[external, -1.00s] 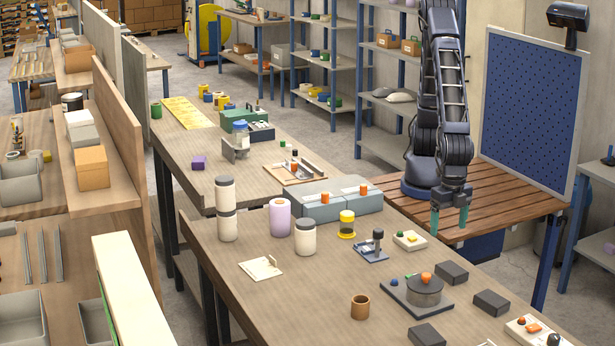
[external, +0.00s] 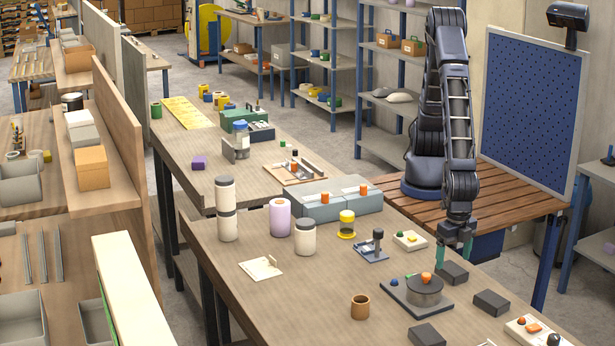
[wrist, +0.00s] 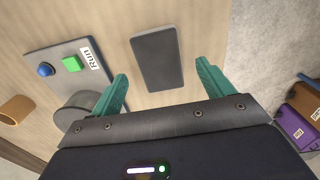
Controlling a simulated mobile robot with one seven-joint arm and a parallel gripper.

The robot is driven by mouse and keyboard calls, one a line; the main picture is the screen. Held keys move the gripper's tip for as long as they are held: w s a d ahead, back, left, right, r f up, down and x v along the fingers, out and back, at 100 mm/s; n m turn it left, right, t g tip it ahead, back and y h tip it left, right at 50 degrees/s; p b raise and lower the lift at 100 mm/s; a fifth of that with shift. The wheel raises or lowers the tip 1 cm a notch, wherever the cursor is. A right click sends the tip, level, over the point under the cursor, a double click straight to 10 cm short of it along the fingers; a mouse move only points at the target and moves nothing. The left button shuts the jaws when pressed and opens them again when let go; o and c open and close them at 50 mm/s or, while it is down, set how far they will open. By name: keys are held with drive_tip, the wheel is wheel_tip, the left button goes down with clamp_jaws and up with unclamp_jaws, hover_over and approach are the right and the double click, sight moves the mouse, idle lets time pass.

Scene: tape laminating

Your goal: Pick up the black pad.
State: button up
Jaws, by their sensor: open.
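Several flat dark pads lie on the wooden table. The nearest one to my gripper is a black rectangular pad (external: 453,273) by the table's right edge; in the wrist view it is a dark rectangle (wrist: 157,58) just ahead of the fingertips. My gripper (external: 454,252), with teal fingers, is open and hangs above this pad. In the wrist view the empty fingers (wrist: 162,85) spread wider than the pad, one to each side of its line. Two more dark pads lie nearer the camera, one on the right (external: 491,303) and one at the front (external: 427,335).
A grey-based device (external: 424,291) with a round drum and coloured buttons stands left of the nearest pad. A white button box (external: 410,240) and a brown cup (external: 360,306) are also on the table (external: 320,285). The table edge runs close right of the pad.

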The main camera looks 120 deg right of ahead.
sight(452, 268)
drive_tip(key=shift+a+f, duration=0.1)
drive_tip(key=shift+f, duration=1.45)
drive_tip(key=c, duration=1.1)
drive_tip(key=shift+o, duration=0.2)
drive_tip(key=shift+r, duration=0.15)
wheel_tip(452, 268, up, 20)
